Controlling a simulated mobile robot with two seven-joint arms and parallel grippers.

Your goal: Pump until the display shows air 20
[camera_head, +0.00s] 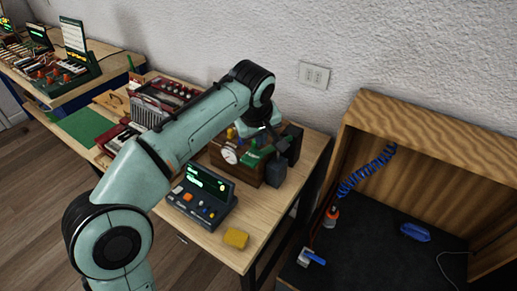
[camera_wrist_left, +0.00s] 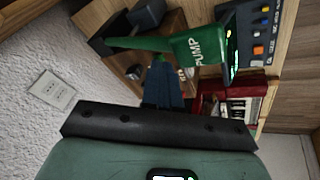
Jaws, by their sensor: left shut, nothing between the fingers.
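The green pump lever (camera_head: 256,156) sits on the wooden box on the bench. In the left wrist view the lever (camera_wrist_left: 196,50) carries the word PUMP. My left gripper (camera_head: 275,136) is just above and behind the lever's far end in the head view. In the left wrist view its dark fingers (camera_wrist_left: 161,85) are together, with nothing seen between them; I cannot tell whether they touch the lever. The display (camera_head: 207,184) stands on a dark console with coloured buttons. It has green text too small to read. My right gripper is not in view.
The wooden box (camera_head: 246,172) has a round white gauge. A dark block (camera_head: 276,172) stands at its right. A yellow sponge (camera_head: 236,239) lies at the bench's front. A red accordion (camera_head: 168,93) is behind my left arm. An open wooden cabinet (camera_head: 375,131) stands right.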

